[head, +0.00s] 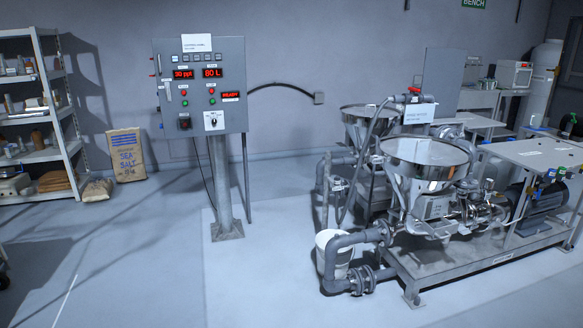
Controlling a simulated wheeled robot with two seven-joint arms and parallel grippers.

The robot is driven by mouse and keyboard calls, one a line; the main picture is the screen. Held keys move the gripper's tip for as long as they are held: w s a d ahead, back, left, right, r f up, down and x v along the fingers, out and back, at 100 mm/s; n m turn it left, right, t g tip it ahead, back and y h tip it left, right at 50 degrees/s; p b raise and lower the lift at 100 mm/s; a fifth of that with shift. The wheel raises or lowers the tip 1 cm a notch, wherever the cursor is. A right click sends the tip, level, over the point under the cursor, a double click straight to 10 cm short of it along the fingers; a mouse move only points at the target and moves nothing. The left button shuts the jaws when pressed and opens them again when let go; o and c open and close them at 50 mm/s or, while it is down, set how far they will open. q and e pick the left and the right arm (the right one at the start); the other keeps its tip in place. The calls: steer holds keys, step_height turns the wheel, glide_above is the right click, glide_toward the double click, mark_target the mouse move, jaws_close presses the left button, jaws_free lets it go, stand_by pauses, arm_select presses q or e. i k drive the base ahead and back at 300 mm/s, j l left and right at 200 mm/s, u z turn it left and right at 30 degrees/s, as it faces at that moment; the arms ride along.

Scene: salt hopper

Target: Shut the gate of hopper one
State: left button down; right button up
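Two steel hoppers stand on the skid at right. The front hopper (425,158) is a wide open-topped funnel, and the rear hopper (366,117) is partly hidden behind it. A white label (405,114) stands above them, too small to read, so I cannot tell which is hopper one. Below the front funnel is a metal housing (430,206) among pipes and valves. I cannot make out a gate or whether it is open or shut. Neither of my grippers is in view.
A control panel (201,85) on a post (220,185) shows red displays. A salt sack (127,155) and shelving (35,150) are at left. A white bucket (334,255) and grey pipes edge the skid (455,262). The floor at front left is clear.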

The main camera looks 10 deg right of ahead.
mark_target(442, 228)
steer(key=i+l+z, duration=0.15)
steer(key=i+z, duration=0.35)
steer(key=i+j+z, duration=0.15)
steer(key=i+z, duration=0.35)
steer(key=i, duration=0.15)
steer(key=i+l+z, duration=0.15)
steer(key=i+l, duration=0.75)
steer(key=i, duration=0.15)
steer(key=i+l, duration=0.1)
steer(key=l, duration=0.2)
steer(key=i+l, duration=0.15)
steer(key=l, duration=0.15)
steer(key=i+l+u, duration=0.1)
steer(key=l, duration=0.15)
